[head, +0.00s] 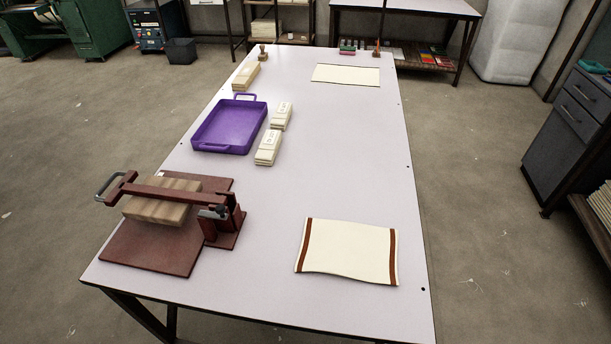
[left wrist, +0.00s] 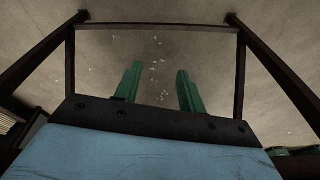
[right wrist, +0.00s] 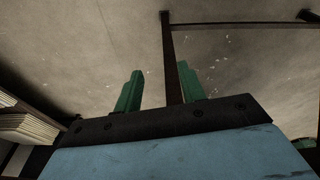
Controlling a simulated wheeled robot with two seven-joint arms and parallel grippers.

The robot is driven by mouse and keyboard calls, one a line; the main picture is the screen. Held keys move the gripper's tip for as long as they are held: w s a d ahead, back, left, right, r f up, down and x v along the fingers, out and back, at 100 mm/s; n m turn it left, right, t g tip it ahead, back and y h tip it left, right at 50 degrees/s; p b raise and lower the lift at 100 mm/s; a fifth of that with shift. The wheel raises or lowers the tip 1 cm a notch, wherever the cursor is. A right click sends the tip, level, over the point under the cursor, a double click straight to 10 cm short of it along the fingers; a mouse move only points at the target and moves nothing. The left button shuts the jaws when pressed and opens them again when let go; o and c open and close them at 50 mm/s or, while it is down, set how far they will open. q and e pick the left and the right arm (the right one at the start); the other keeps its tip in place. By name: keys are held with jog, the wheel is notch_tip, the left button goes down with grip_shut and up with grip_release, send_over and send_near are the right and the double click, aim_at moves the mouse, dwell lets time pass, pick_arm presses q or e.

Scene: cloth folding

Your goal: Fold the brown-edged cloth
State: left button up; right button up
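The brown-edged cloth (head: 347,250) lies flat and spread out on the near right part of the table. It is cream with a brown band along its left and right edges, and its near edge is slightly wavy. Neither gripper shows in the head view. In the left wrist view my left gripper (left wrist: 155,84) has its two green fingers apart with nothing between them. In the right wrist view my right gripper (right wrist: 160,84) also has its fingers apart and empty. Both wrist views show floor and dark table-frame bars, not the cloth.
On the white table (head: 335,175), a brown press (head: 160,245) stands near left. A purple tray (head: 229,128) and folded cloth stacks (head: 267,150) lie beyond it. A plain cream cloth (head: 346,74) lies at the far end. The table around the brown-edged cloth is clear.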

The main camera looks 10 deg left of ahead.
pick_arm(q)
jog(key=s+a+f, duration=0.2)
jog(key=s+f, duration=0.6)
jog(key=s+a+f+g, duration=0.1)
jog(key=s+a+f, duration=0.1)
jog(key=s+f, duration=0.7)
jog(key=shift+s, duration=0.25)
pick_arm(e)
jog(key=s+d+f, duration=0.2)
jog(key=s+f, duration=0.6)
jog(key=s+d+f+g, duration=0.1)
jog(key=s+d+f, duration=0.1)
jog(key=s+f, duration=0.7)
jog(key=shift+s, duration=0.2)
pick_arm(q)
jog(key=shift+f, duration=0.1)
pick_arm(e)
jog(key=shift+f, duration=0.1)
